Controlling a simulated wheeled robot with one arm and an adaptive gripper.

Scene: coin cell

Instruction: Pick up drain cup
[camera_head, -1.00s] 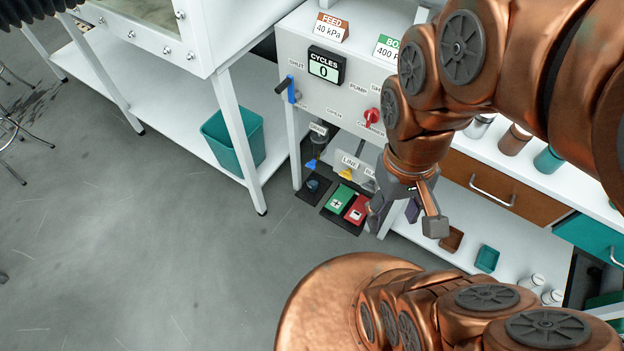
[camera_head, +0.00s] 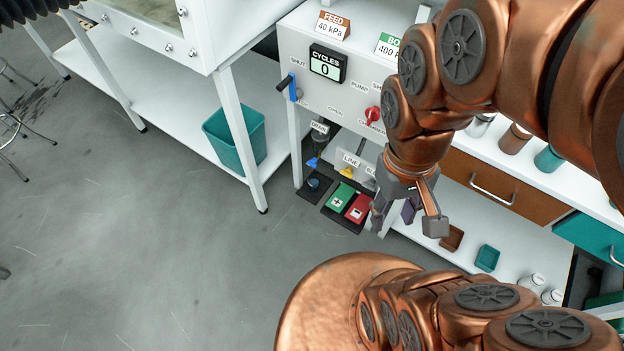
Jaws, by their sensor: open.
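A small dark blue round thing (camera_head: 313,184), which looks like the drain cup, sits on a black mat (camera_head: 324,193) below the panel's drain label, under a blue valve handle (camera_head: 312,163). It is small and dark, so its rim and contents are unclear. My gripper (camera_head: 407,214) points down to the right of it, past the green and red pads. Its fingers are spread and I see nothing between them. The gripper is clear of the cup.
A green plus pad (camera_head: 340,197) and a red pad (camera_head: 358,208) lie between cup and gripper. The control panel (camera_head: 345,95) stands behind, a white table leg (camera_head: 242,150) to the left. A teal bin (camera_head: 228,150) sits on the low shelf. The floor (camera_head: 170,240) in front is clear.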

